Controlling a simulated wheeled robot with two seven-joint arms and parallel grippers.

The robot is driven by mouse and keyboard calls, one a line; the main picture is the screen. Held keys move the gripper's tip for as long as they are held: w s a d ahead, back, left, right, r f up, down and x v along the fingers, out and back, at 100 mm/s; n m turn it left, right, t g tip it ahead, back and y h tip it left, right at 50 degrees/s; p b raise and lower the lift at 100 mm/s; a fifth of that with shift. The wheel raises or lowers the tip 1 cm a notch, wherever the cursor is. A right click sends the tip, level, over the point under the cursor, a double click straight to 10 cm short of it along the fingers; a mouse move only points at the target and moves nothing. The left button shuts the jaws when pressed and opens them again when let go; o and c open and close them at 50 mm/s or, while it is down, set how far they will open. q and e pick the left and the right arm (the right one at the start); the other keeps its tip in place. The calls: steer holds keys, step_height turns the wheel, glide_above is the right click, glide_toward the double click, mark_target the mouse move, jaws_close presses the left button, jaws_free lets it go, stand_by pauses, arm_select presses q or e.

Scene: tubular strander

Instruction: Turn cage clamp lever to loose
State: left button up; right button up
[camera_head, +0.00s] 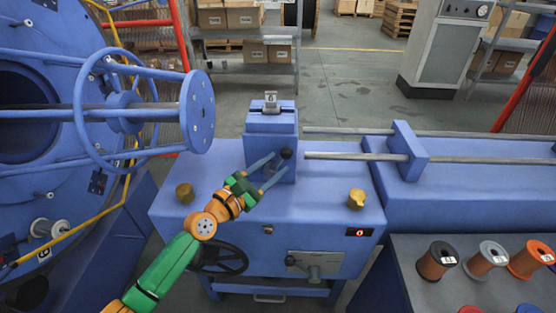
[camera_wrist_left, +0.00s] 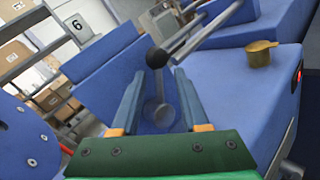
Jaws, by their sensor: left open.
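A lever with a black ball knob (camera_head: 286,153) is on the front of the blue block (camera_head: 271,122) that bears a sign marked 6. In the left wrist view the knob (camera_wrist_left: 157,57) stands above a round grey hub (camera_wrist_left: 163,115). My left gripper (camera_head: 279,165) is open, with its two fingers pointing at the block's front. In the left wrist view the fingers (camera_wrist_left: 158,74) lie on either side of the lever, and the knob shows just beyond the fingertips. I cannot tell whether either finger touches the lever. My right gripper is not in view.
Brass knobs (camera_head: 357,198) sit on the blue cabinet top (camera_head: 310,208). The large blue cage wheel (camera_head: 110,110) stands left. Spools (camera_head: 437,260) stand on the right bench.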

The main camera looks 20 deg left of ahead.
arm_select(q)
steer(key=shift+w+d+f, duration=0.15)
steer(key=shift+w, duration=0.5)
steer(key=shift+w+f, duration=0.1)
steer(key=shift+w, duration=0.3)
steer(key=shift+s, duration=0.1)
steer(key=c, duration=0.7)
steer(key=shift+a, duration=0.25)
jaws_close()
steer(key=shift+r, duration=0.3)
